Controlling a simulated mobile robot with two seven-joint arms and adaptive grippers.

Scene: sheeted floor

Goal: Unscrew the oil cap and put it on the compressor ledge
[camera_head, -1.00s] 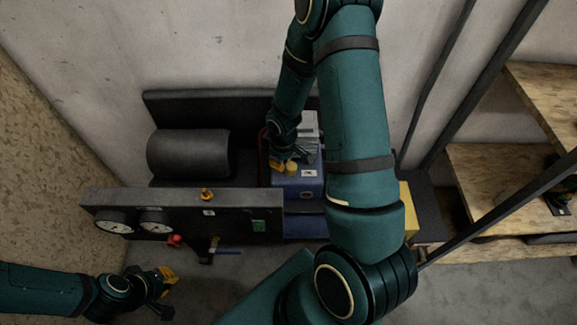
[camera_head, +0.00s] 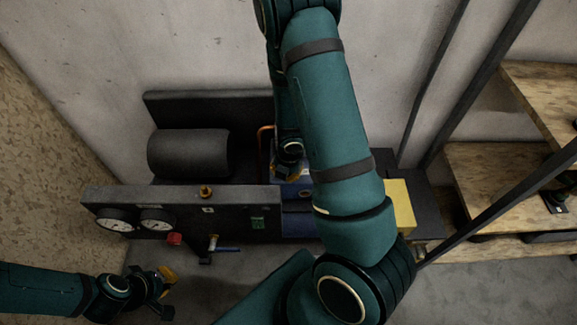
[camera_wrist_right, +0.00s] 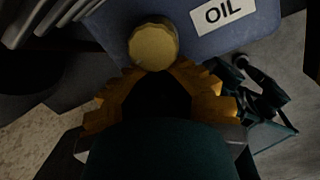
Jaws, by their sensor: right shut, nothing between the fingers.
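The round yellow oil cap (camera_wrist_right: 153,46) sits on the blue compressor block (camera_wrist_right: 205,45), beside a white OIL label (camera_wrist_right: 222,11). My right gripper (camera_wrist_right: 160,72) is shut and empty, its orange fingertips at the cap's near edge. I cannot tell whether they touch it. In the head view the right gripper (camera_head: 279,172) is partly hidden by my arm, over the blue block (camera_head: 298,192), and the cap cannot be made out. A long dark panel (camera_head: 180,197) with a flat top stands in front of the compressor. My left gripper (camera_head: 167,290) is open and empty at the lower left.
A yellow box (camera_head: 400,203) and wooden shelves (camera_head: 490,175) stand right. Floor in front is clear.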

